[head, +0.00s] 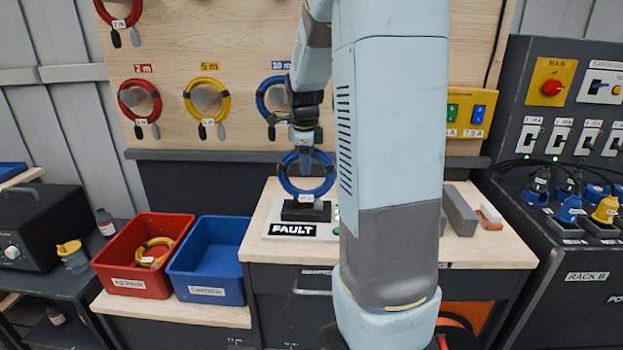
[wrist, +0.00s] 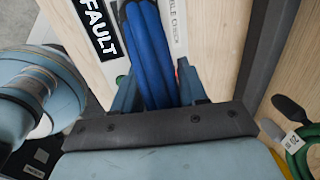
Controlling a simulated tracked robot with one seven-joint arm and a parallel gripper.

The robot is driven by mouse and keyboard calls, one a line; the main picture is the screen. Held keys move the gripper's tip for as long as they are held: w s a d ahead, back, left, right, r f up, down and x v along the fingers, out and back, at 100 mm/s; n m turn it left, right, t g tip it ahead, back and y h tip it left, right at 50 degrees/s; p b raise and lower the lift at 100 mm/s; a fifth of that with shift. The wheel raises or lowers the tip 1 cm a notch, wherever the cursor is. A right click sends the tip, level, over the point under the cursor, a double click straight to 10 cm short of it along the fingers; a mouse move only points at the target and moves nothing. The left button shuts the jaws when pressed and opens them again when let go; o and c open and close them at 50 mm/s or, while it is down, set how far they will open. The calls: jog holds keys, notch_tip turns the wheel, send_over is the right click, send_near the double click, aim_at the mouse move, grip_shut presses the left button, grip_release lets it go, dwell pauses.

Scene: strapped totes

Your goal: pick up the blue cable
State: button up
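A coiled blue cable (head: 289,186) stands upright at the black block (head: 305,212) of the tester marked FAULT, on the middle bench. A white tag shows at its lower part. My gripper (head: 304,153) points down at the top of the coil. In the wrist view the blue cable (wrist: 148,50) runs between the two fingers of my gripper (wrist: 155,92), which press close on both sides of its strands. Whether the coil's bottom touches the block cannot be told. Another blue cable (head: 263,104) hangs on the wall under the 10 m label, partly behind my arm.
A red bin (head: 112,252) holding a yellow cable and a blue bin (head: 240,262) stand at the left. Red and yellow cables (head: 187,101) hang on the board. A grey block (head: 460,212) lies right of my arm. A dark rack (head: 520,230) with plugs bounds the right.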

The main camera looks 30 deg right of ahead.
grip_shut()
dwell(1.0)
